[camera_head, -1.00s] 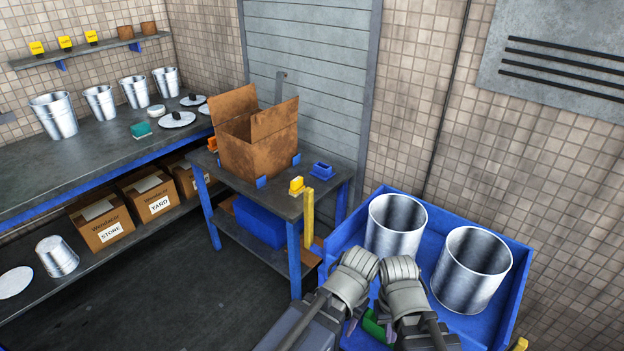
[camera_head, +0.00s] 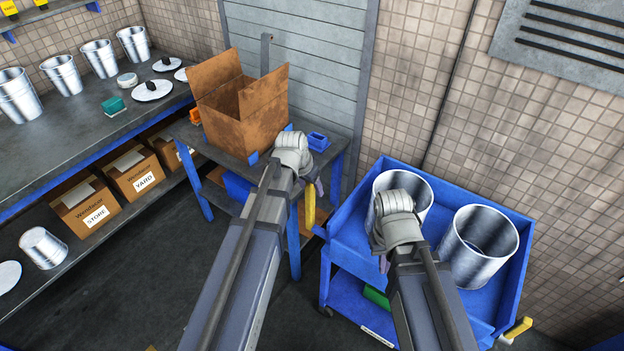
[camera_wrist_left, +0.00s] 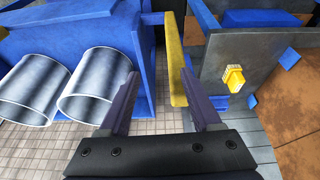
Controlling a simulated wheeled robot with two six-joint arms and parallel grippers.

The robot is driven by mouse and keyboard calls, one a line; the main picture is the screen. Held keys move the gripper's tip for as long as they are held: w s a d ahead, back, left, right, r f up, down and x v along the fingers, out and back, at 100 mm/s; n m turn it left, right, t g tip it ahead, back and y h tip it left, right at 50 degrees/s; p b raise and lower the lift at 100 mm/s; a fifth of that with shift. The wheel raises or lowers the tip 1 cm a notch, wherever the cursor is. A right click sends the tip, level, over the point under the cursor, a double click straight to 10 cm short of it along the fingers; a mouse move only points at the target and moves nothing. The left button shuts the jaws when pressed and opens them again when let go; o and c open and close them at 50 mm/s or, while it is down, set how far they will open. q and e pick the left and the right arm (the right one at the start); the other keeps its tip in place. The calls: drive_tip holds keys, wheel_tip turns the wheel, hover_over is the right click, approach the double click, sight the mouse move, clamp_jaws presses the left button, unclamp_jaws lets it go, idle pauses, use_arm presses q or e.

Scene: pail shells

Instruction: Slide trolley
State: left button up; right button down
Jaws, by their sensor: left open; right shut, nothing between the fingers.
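The blue trolley (camera_head: 345,270) stands at the right, with two open metal pails (camera_head: 478,245) in its top tray. A yellow upright bar (camera_head: 309,207) rises at its left end, beside the work table. My left gripper (camera_head: 316,188) is at this bar. In the left wrist view, its open fingers (camera_wrist_left: 160,85) point towards the yellow bar (camera_wrist_left: 176,60), which shows between them, closer to the right finger. Contact cannot be told. My right gripper (camera_head: 383,262) is shut and empty over the trolley's front side, its fingers mostly hidden by the wrist.
A table (camera_head: 210,150) with an open brown carton (camera_head: 243,105) stands left of the trolley, close to the yellow bar. A yellow piece (camera_head: 518,328) juts from the trolley's right end. A tiled wall is behind. Dark floor (camera_head: 150,270) is clear at front left.

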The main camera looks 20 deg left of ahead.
sight(312, 187)
use_arm(q)
drive_tip(key=shift+t, duration=0.4)
drive_tip(key=w+f+b, duration=0.1)
drive_tip(key=f+b, duration=0.1)
drive_tip(key=w+f+b, duration=0.2)
drive_tip(key=b, duration=0.1)
drive_tip(key=w+f+b, duration=0.2)
drive_tip(key=shift+w+a+f, duration=0.2)
drive_tip(key=shift+a+f, duration=0.1)
drive_tip(key=shift+a, duration=0.1)
drive_tip(key=shift+r, duration=0.1)
drive_tip(key=shift+c, duration=0.2)
clamp_jaws()
idle(1.0)
